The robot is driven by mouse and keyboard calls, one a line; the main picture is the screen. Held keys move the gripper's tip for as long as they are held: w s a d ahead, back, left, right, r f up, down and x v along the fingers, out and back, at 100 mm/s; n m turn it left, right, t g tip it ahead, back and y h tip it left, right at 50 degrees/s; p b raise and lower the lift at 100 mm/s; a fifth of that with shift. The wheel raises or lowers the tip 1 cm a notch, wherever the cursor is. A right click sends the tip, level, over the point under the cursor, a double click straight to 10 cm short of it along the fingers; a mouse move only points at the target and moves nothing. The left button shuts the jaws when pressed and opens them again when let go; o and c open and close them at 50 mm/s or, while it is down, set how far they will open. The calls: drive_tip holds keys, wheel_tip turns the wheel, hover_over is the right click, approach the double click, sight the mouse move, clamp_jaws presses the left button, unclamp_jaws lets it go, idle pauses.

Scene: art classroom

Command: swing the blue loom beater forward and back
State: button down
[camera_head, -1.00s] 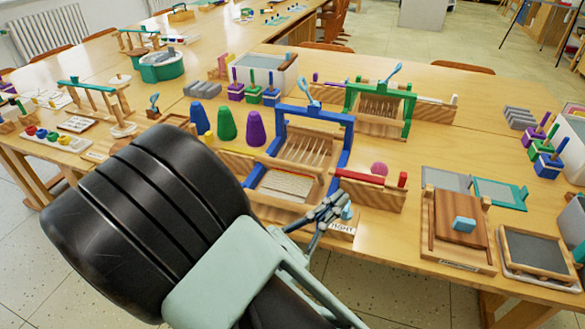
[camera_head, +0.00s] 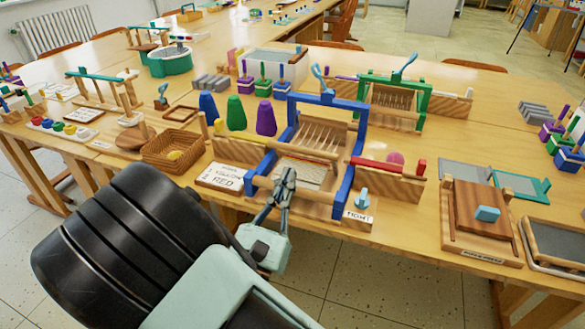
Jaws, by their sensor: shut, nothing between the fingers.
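The blue loom beater (camera_head: 326,99) stands upright on the wooden loom at the table's near side, a blue frame with a blue handle (camera_head: 319,77) rising from its top bar. Pale warp threads (camera_head: 318,138) show inside the frame. A wooden bar crosses the loom's front, with a pale woven part behind it. My gripper (camera_head: 289,172) is shut and empty. In the picture it overlaps the loom's front edge, below and left of the beater's middle. I cannot tell whether it touches the loom.
A green loom (camera_head: 393,96) stands behind right. Blue, green and purple cones (camera_head: 237,114) stand left of the blue loom. A wicker basket (camera_head: 172,151) and a card reading RED (camera_head: 226,178) lie front left. A small blue knob (camera_head: 362,196) stands front right, near a wooden press (camera_head: 480,222).

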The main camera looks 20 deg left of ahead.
sight(297, 151)
drive_tip(key=shift+b+x, duration=0.3)
drive_tip(key=shift+x, duration=1.55)
drive_tip(key=shift+r, duration=0.15)
drive_tip(key=shift+w+r+p, duration=0.15)
drive_tip(key=shift+r+p, duration=0.1)
drive_tip(key=shift+p, duration=0.55)
drive_tip(key=shift+g, duration=0.3)
